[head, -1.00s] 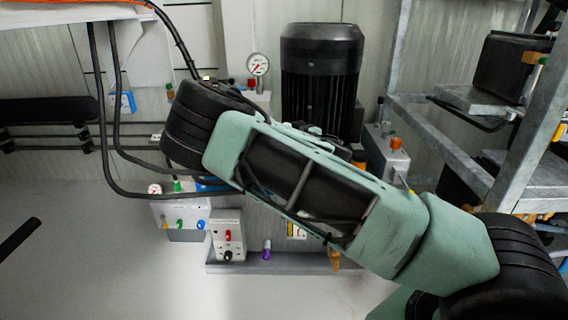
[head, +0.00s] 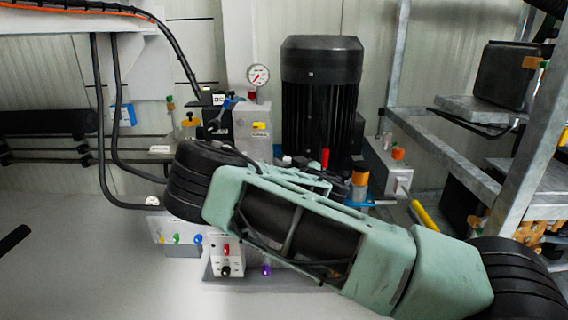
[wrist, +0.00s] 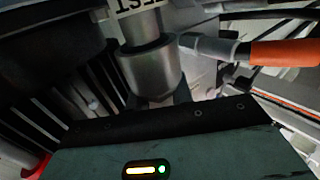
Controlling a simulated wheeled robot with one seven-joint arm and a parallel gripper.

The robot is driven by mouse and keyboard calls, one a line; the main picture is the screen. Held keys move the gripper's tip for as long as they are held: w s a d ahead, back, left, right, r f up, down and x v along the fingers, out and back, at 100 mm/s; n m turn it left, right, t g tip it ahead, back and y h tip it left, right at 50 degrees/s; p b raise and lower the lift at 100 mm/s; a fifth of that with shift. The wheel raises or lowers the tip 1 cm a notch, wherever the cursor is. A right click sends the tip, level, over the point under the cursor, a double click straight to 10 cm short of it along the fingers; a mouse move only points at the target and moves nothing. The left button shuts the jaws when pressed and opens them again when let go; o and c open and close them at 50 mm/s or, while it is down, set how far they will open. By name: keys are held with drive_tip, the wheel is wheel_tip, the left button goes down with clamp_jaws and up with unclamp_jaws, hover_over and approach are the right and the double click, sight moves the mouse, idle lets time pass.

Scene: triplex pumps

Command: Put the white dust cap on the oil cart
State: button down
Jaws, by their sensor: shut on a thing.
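My gripper (wrist: 160,103) shows in the wrist view, its dark front plate and green body across the bottom. It is shut on a grey metal cylinder (wrist: 153,72) just beyond the plate; the fingertips are mostly hidden. A white label with black letters, partly cut off, sits above the cylinder. A grey fitting with an orange sleeve (wrist: 285,53) lies to its right; I cannot tell whether they touch. In the head view my arm hides the gripper. I cannot pick out the white dust cap or say for sure which unit is the oil cart.
A black motor (head: 320,95) and a pressure gauge (head: 258,75) stand behind my arm. A metal shelf rack (head: 545,130) is at the right. A yellow handle (head: 425,215) lies near the arm. Black hoses hang at the left. Open floor (head: 70,270) is at lower left.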

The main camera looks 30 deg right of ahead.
drive_tip(key=c, duration=1.2)
unclamp_jaws()
drive_tip(key=shift+c, duration=0.2)
drive_tip(key=shift+f+b, duration=0.3)
drive_tip(key=shift+b, duration=0.35)
drive_tip(key=s+p, duration=1)
drive_tip(key=s, duration=0.7)
drive_tip(key=shift+r, duration=0.4)
